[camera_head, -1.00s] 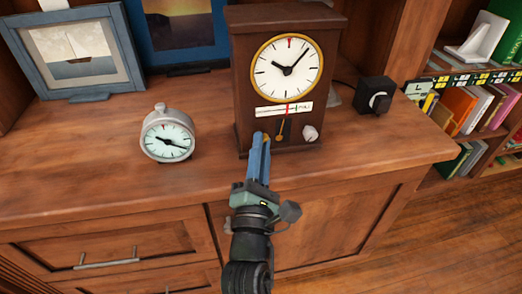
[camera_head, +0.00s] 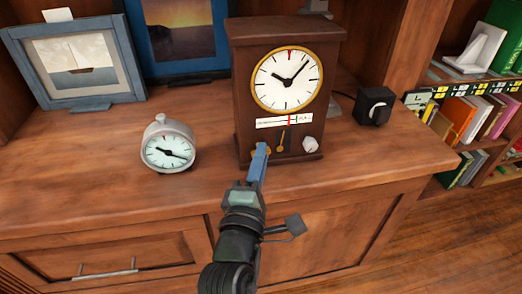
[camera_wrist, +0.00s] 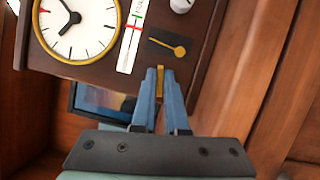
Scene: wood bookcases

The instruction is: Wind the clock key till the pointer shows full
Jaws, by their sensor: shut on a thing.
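The dark wooden clock (camera_head: 242,90) stands upright on the cabinet top, with a gold-rimmed white dial. Below the dial is a white scale strip (camera_head: 270,123). Its red pointer (camera_head: 290,120) sits close to a green mark, just on the left side of it. My gripper (camera_wrist: 160,74) is at the clock's lower left front, shut on the brass key (camera_wrist: 160,82), which shows between the blue fingertips in the wrist view. The fingers hide part of the key. A brass lever (camera_head: 281,146) on a dark plate and a white knob (camera_head: 310,144) sit right of it.
A small grey round clock (camera_head: 168,146) stands left of my gripper. A black box with a knob (camera_head: 374,106) is at the right. Framed pictures (camera_head: 80,62) stand behind. The cabinet top in front is clear.

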